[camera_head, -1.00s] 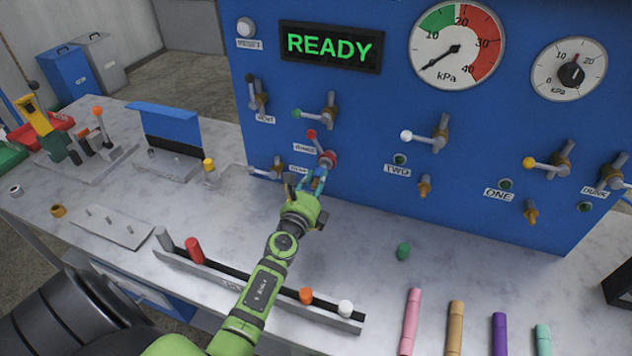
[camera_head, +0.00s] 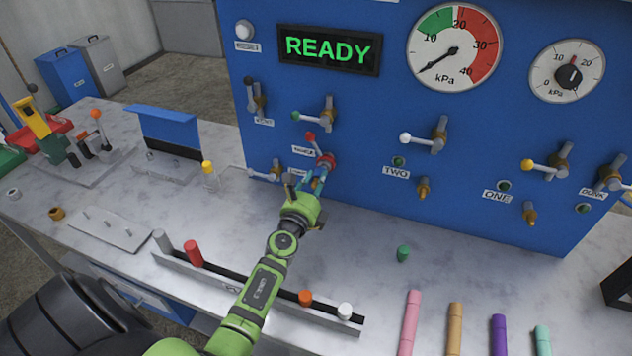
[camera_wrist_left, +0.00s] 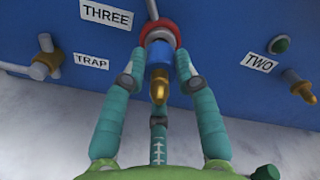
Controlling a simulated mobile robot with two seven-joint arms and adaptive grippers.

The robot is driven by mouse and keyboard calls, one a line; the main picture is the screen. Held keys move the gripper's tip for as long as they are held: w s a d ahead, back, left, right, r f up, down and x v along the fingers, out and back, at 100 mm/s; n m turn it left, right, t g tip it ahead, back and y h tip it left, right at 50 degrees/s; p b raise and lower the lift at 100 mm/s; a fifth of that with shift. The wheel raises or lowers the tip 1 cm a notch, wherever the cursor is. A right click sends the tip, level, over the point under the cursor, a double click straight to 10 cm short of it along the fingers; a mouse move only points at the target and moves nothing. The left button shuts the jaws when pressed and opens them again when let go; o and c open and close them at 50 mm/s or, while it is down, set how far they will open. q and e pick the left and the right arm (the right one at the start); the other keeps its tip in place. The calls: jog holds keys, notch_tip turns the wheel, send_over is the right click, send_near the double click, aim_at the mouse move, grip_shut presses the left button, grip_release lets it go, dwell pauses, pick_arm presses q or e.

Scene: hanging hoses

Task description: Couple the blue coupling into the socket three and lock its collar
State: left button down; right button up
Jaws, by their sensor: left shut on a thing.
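My left gripper (camera_head: 314,184) reaches the blue panel at the socket labelled THREE. In the left wrist view its green fingers (camera_wrist_left: 160,70) stand on both sides of the blue coupling (camera_wrist_left: 159,54), shut on it. The coupling has a brass end (camera_wrist_left: 159,88) pointing back toward my palm. Its far end meets a grey part inside a red ring (camera_wrist_left: 158,29) at socket three; the red also shows in the head view (camera_head: 326,161). I cannot tell how deep the coupling sits or whether its collar is locked. My right gripper is not in view.
Sockets TWO (camera_head: 424,188) and ONE (camera_head: 530,212) are to the right, with lever valves above. The TRAP valve (camera_wrist_left: 45,60) is close on the left. A rack (camera_head: 258,290) lies under my left arm. A green cap (camera_head: 403,253) stands on the bench.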

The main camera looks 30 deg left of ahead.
pick_arm(q)
jog(key=shift+x, duration=0.85)
dwell(0.9)
jog(key=c, duration=0.9)
grip_release()
jog(key=shift+r, duration=0.1)
jog(key=shift+o, duration=0.2)
jog(key=shift+w, duration=0.15)
jog(key=shift+s+d, duration=0.2)
jog(key=shift+s, duration=0.35)
jog(key=v, duration=1.1)
jog(key=shift+a, duration=0.15)
